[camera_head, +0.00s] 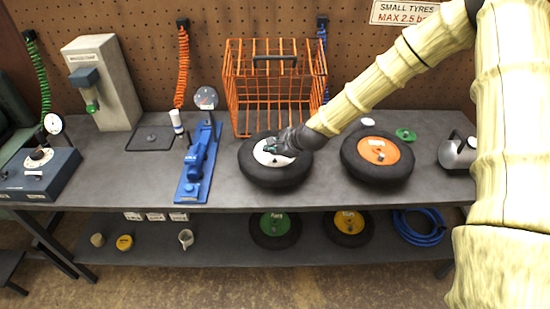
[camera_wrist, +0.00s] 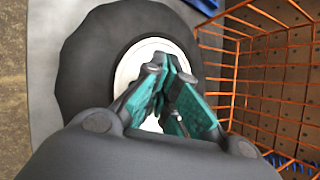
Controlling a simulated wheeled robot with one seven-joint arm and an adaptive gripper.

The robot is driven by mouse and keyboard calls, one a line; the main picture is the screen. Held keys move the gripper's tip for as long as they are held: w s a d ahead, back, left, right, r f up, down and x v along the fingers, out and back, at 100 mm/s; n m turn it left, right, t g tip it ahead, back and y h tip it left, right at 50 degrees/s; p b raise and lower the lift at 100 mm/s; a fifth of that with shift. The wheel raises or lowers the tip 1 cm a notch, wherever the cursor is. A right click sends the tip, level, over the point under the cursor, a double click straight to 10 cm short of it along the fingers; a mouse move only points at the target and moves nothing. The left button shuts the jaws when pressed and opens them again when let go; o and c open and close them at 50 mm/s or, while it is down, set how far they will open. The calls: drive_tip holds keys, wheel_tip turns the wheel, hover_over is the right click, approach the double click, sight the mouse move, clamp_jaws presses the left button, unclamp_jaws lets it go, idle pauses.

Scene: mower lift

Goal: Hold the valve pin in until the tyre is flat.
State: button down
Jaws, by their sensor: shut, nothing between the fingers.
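A black tyre with a white hub (camera_head: 276,172) lies flat on the bench, left of the orange-hubbed tyre. My gripper (camera_head: 270,149) is over its white hub, with the fingers shut and nothing between them. In the wrist view the green-padded fingertips (camera_wrist: 166,72) reach down over the white rim (camera_wrist: 140,58) of the tyre (camera_wrist: 84,60). The valve and its pin are hidden behind the fingers, so I cannot tell whether a fingertip touches the pin. The tyre looks full and round.
An orange wire cage (camera_head: 232,98) stands right behind the tyre. A blue foot pump (camera_head: 195,165) is at its left, an orange-hubbed tyre (camera_head: 378,180) at its right. A grey jug (camera_head: 457,152) stands at the far right. Bare bench lies in front.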

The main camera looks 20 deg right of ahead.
sight(273, 163)
drive_tip(key=shift+f, duration=0.2)
drive_tip(key=shift+f+b, duration=0.25)
drive_tip(key=shift+b, duration=0.1)
drive_tip(key=shift+f, duration=0.3)
idle(0.8)
drive_tip(key=shift+r, duration=0.1)
idle(3.6)
drive_tip(key=shift+r, duration=0.7)
drive_tip(key=shift+r+p, duration=1.8)
drive_tip(key=shift+r, duration=0.7)
